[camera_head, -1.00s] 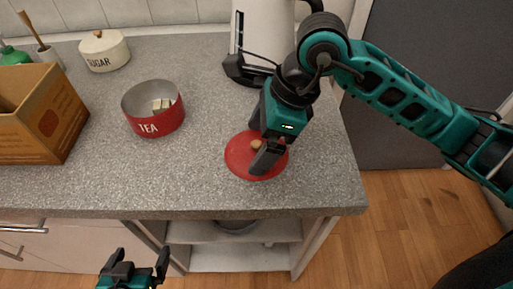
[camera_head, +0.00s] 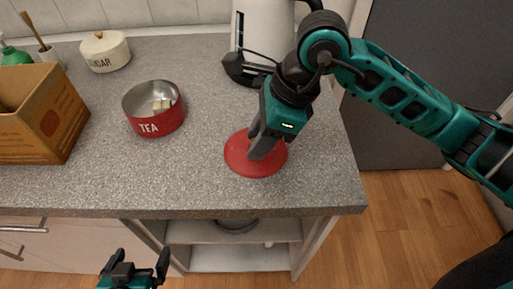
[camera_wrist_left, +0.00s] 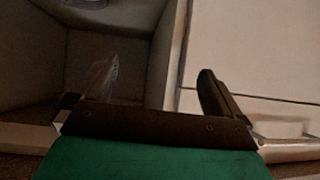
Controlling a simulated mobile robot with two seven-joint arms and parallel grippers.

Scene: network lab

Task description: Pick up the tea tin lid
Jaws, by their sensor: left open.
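The tea tin lid (camera_head: 270,164) is a red disc lying flat on the counter, near its front edge. My right gripper (camera_head: 257,150) reaches down over its middle. The fingers cover the lid's knob, so I cannot tell whether they are closed on it. The open tea tin (camera_head: 154,127), red and marked TEA, stands to the left with pale pieces inside. My left gripper (camera_head: 135,270) is open and empty, low in front of the counter. Its spread fingers also show in the left wrist view (camera_wrist_left: 156,80).
A sugar tin (camera_head: 105,57) with its lid on stands at the back left. A cardboard box (camera_head: 50,120) stands at the left. A white appliance (camera_head: 262,35) stands behind the lid. The grey counter (camera_head: 190,175) is clear between tea tin and lid.

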